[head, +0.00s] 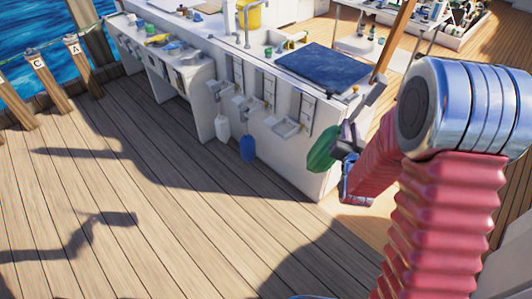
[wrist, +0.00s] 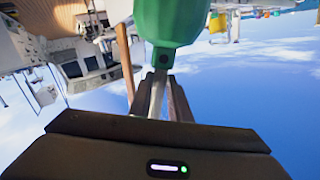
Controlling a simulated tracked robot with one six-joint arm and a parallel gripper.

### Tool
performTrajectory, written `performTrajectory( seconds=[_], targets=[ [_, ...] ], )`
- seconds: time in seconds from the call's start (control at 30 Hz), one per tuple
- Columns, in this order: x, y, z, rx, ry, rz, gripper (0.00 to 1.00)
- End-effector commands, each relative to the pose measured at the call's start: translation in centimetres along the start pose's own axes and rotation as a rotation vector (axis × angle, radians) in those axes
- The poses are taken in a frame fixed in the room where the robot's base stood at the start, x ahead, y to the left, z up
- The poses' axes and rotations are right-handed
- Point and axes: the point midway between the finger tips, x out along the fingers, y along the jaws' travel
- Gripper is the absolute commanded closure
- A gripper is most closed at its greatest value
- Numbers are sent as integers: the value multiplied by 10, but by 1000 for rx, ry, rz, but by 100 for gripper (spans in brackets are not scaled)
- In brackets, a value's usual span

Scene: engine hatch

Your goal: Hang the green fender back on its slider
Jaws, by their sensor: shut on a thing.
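The green fender (head: 323,148) is held at the right end of the white cabinet, tilted. My gripper (head: 345,143) is shut on it at its upper right end. In the wrist view the green fender (wrist: 175,22) fills the top middle, just beyond the jaws of my gripper (wrist: 163,85), with a thin pale piece between the fingers. A white bracket (head: 286,127) on the cabinet front, below a vertical rail (head: 305,110), has no fender under it. I cannot tell for sure which part is the slider.
A white fender (head: 222,128) and a blue fender (head: 248,149) hang along the cabinet front, left of the empty bracket. The cabinet (head: 308,165) carries a dark blue mat (head: 322,64) on top. A wooden post (head: 393,42) stands behind my gripper. The deck in front is clear.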

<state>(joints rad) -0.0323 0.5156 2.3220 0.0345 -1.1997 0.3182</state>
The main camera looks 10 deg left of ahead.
Motion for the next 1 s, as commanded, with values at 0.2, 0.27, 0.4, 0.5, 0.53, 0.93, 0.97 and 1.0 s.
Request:
performTrajectory(
  seconds=[0.2,0.27,0.4,0.5,0.53,0.93,0.97,1.0],
  targets=[
    [-28,3,-16,0,4,-1,100],
    [-36,4,-18,0,3,-2,100],
    [-45,5,-21,0,2,-3,100],
    [-46,5,-22,0,2,-3,100],
    [-46,5,-22,0,2,-3,100],
    [-45,5,-22,0,2,-3,100],
    [-45,5,-22,0,2,-3,100],
    [-45,5,-21,0,2,-3,100]
  ],
)
